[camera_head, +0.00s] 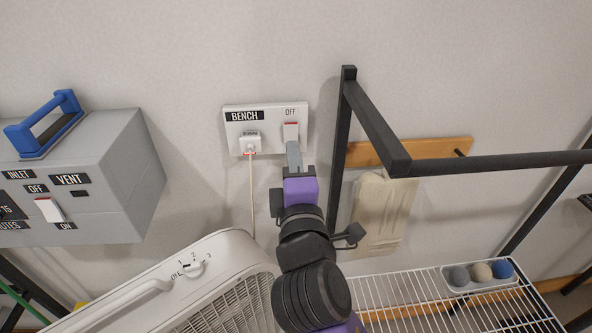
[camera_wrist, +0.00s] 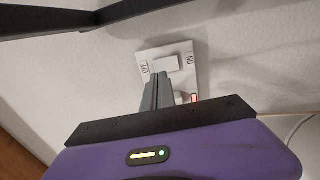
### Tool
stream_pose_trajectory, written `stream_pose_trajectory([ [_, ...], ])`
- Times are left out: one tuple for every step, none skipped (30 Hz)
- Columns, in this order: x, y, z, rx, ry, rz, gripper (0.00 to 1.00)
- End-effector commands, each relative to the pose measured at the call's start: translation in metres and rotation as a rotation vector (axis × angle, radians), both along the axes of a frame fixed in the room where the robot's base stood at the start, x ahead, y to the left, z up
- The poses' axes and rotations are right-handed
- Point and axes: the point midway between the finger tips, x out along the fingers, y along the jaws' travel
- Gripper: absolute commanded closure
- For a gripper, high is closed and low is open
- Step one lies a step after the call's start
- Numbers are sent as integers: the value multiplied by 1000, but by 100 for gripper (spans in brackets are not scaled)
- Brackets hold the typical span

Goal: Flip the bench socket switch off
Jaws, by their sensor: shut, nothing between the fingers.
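The white bench socket plate (camera_head: 272,111), labelled BENCH, is on the wall in the head view; it also shows in the wrist view (camera_wrist: 186,53). Its white switch (camera_head: 291,133) has a red strip at its upper end, below the OFF label. A plug (camera_head: 250,141) labelled FAN sits left of the switch, with a red light at its lower edge. My gripper (camera_head: 293,148) is shut and empty, its grey tips at the switch's lower part. The fingers (camera_wrist: 156,90) cover part of the plate in the wrist view. Whether they touch the switch I cannot tell.
A black metal frame (camera_head: 342,150) stands close to the right of my gripper. A grey vent box (camera_head: 100,165) is at the left. A white fan (camera_head: 220,255) and a wire shelf (camera_head: 420,295) are below. The plug's cord (camera_head: 251,200) hangs left of my arm.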

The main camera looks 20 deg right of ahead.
Motion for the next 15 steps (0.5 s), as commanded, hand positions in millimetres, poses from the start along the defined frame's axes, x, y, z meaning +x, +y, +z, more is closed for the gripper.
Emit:
stream_pose_trajectory([
  [9,-4,3,-1,0,-3,100],
  [14,-5,4,-1,-1,-2,100],
  [20,-7,4,-1,0,-1,100],
  [23,-8,5,-1,-1,-1,100],
  [27,-9,5,-1,0,-1,100],
  [31,-10,5,-1,0,-1,100],
  [33,-11,5,-1,0,0,100],
  [36,-12,5,-2,2,0,100],
  [38,-12,5,-2,2,0,100],
  [40,-13,6,-1,0,1,100],
  [41,-13,6,-1,0,1,100],
  [42,-13,6,-1,0,1,100],
  [42,-13,6,-1,0,2,100],
  [43,-14,6,-1,0,2,100],
  [43,-14,5,-1,0,2,100],
])
